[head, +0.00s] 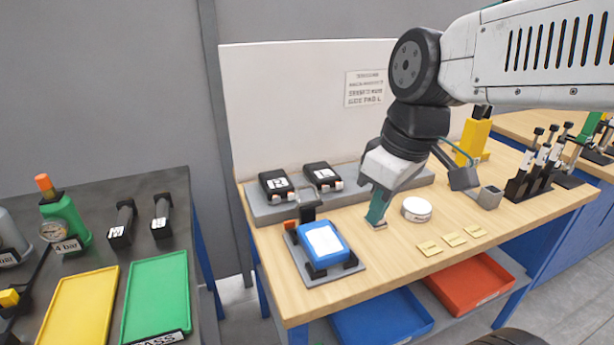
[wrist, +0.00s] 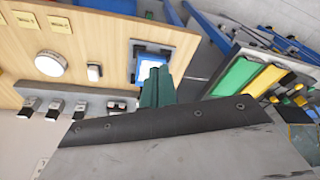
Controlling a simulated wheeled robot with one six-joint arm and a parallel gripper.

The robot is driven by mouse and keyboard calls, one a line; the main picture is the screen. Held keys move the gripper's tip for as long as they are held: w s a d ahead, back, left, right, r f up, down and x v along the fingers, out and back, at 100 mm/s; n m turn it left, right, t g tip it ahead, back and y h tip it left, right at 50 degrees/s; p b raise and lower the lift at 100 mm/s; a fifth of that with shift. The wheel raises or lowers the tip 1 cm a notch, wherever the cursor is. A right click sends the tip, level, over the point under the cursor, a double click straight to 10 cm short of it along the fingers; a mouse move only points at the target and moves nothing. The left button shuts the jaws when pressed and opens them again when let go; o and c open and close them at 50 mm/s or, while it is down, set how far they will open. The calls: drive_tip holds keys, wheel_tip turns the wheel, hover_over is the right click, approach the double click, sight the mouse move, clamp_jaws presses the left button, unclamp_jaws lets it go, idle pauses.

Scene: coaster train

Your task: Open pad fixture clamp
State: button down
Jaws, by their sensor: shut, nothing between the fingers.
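The pad fixture (head: 343,276) is a grey plate on the wooden bench in the head view. A blue pad (head: 322,245) with a white top lies in it, between dark corner blocks. At the back left edge stands a dark clamp part (head: 308,206) with an orange tip (head: 290,224) beside it; I cannot tell whether the clamp is closed. My gripper (head: 377,216), with teal fingers, is shut and empty, low over the bench to the right of the fixture and apart from it. In the wrist view, my fingers (wrist: 157,90) partly cover the blue pad (wrist: 150,68).
A grey rack (head: 262,211) with two black devices stands behind the fixture. A round white tin (head: 416,208) and several yellow tags (head: 453,239) lie to the right of my gripper. A yellow block (head: 472,140) stands at the back right.

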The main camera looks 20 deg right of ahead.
drive_tip(key=w+d+r+n+t+y, duration=0.2)
drive_tip(key=w+n, duration=1)
drive_tip(key=w, duration=0.6)
drive_tip(key=x, duration=0.7)
drive_tip(key=w+x, duration=0.1)
drive_tip(key=x, duration=0.3)
drive_tip(key=shift+w+f, duration=0.1)
drive_tip(key=shift+w+f+y, duration=0.3)
drive_tip(key=shift+w+f, duration=0.1)
drive_tip(key=shift+w, duration=0.3)
drive_tip(key=shift+w, duration=0.1)
drive_tip(key=shift+w+g, duration=0.2)
drive_tip(key=shift+g, duration=0.2)
